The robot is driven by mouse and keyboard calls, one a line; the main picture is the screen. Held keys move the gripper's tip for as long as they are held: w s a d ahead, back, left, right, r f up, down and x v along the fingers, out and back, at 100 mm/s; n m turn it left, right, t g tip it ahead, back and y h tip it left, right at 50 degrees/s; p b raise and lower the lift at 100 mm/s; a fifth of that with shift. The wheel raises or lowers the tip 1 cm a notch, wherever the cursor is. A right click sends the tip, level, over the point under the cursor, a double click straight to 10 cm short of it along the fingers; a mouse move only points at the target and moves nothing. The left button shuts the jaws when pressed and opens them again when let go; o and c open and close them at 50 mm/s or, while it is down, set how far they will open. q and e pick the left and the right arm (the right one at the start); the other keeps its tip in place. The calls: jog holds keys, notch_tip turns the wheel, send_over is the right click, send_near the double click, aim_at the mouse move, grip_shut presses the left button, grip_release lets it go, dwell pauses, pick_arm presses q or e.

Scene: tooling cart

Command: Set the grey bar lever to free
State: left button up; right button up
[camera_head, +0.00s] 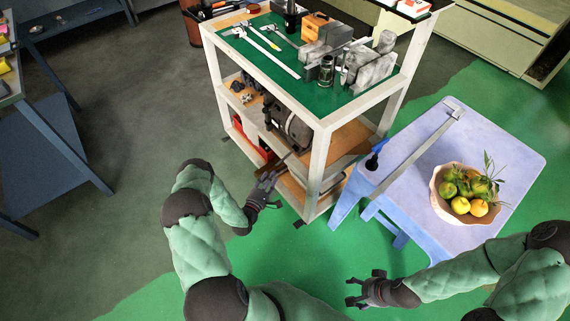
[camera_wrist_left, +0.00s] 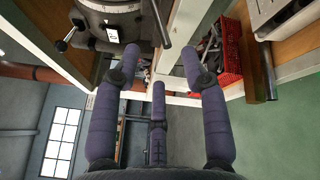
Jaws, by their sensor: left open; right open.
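A grey bar lever (camera_wrist_left: 161,22) sticks out beside a round grey machine (camera_wrist_left: 108,18) in the left wrist view. The machine (camera_head: 288,128) also shows on the cart's middle shelf in the head view, where a thin bar (camera_head: 284,157) points from it toward my left gripper. My left gripper (camera_head: 269,187) is open at the cart's near side, its fingers (camera_wrist_left: 160,65) spread and empty, with the lever beyond the gap between them. I see no contact. The lever's setting cannot be read. My right gripper (camera_head: 361,289) is open and empty over the green floor.
The cart (camera_head: 317,140) has a corner post close to my left gripper and tools on its green top. A red crate (camera_wrist_left: 230,48) stands on a shelf. A light-blue table (camera_head: 500,150) with a fruit bowl (camera_head: 441,203) and long clamp (camera_head: 420,150) is at right.

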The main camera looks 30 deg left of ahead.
aim_at(279, 163)
pick_arm(q)
jog(key=w+b, duration=0.1)
jog(key=w, duration=0.2)
jog(key=w+b, duration=0.1)
jog(key=w, duration=0.2)
jog(key=w+b, duration=0.1)
jog(key=w, duration=0.2)
jog(key=shift+w+a, duration=0.35)
jog(key=shift+a, duration=0.05)
grip_shut()
